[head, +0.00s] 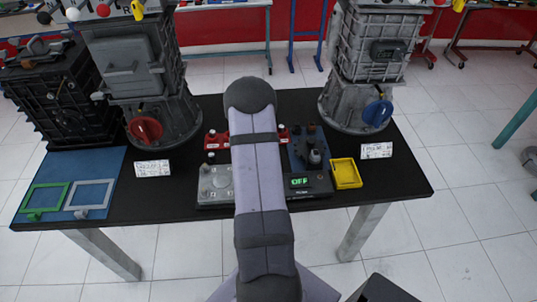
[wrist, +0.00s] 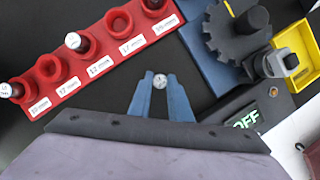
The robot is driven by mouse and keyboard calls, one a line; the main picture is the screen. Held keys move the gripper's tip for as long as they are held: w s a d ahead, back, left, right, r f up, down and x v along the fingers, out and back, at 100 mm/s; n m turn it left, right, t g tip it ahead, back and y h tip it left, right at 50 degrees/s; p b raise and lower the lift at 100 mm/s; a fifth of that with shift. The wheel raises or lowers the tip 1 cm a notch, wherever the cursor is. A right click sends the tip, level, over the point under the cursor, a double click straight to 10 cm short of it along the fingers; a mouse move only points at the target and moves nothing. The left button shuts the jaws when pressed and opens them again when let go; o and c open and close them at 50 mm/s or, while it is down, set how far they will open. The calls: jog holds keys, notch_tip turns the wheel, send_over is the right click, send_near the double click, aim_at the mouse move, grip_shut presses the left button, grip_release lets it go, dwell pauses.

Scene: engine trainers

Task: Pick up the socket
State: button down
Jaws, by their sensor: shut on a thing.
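In the wrist view a small socket (wrist: 160,82) with a round silvery end sits between the blue fingertips of my gripper (wrist: 160,88). The fingers are shut on it. The red socket rack (wrist: 95,57) lies up and left of the fingers, with a gap of dark table between. Dark, silver-topped sockets stand in some of its holders, and other holders look empty. In the head view my arm covers the middle of the red rack (head: 216,140), and my gripper and the held socket are hidden behind it.
Right of the rack are a blue fixture with a dark gear (wrist: 236,38), a display reading OFF (head: 299,182) and a yellow tray (head: 346,173). A grey box (head: 216,184) is left of my arm. Engine trainers (head: 150,75) (head: 365,75) stand at the back. Bare table lies at the front left (head: 160,205).

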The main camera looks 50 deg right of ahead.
jog(key=shift+r, duration=0.15)
notch_tip(320, 180, up, 10)
jog(key=b, duration=0.1)
jog(key=shift+n+t, duration=0.3)
jog(key=shift+n, duration=0.4)
jog(key=w+a+f+p, duration=0.1)
jog(key=w+f, duration=0.1)
jog(key=w+a+f+p, duration=0.2)
jog(key=w, duration=0.1)
jog(key=w+a+f+p, duration=0.1)
jog(key=w+f+p, duration=0.1)
jog(key=w, duration=0.1)
jog(key=shift+w+a+f, duration=0.2)
jog(key=shift+a+f, duration=0.1)
jog(key=shift+f, duration=0.1)
jog(key=shift+n, duration=0.4)
jog(key=w, duration=0.1)
jog(key=w+d, duration=0.1)
jog(key=w, duration=0.1)
jog(key=w+r, duration=0.1)
jog(key=w, duration=0.1)
jog(key=shift+w+d+p, duration=0.15)
jog(key=shift+d+p, duration=0.1)
jog(key=shift+p, duration=0.05)
jog(key=w+d+r+n+t, duration=0.1)
jog(key=w+r+n, duration=0.2)
jog(key=w+r, duration=0.1)
jog(key=shift+d+r+n+t+y, duration=0.2)
jog(key=shift+r+n+t+y, duration=0.1)
jog(key=shift+y, duration=0.1)
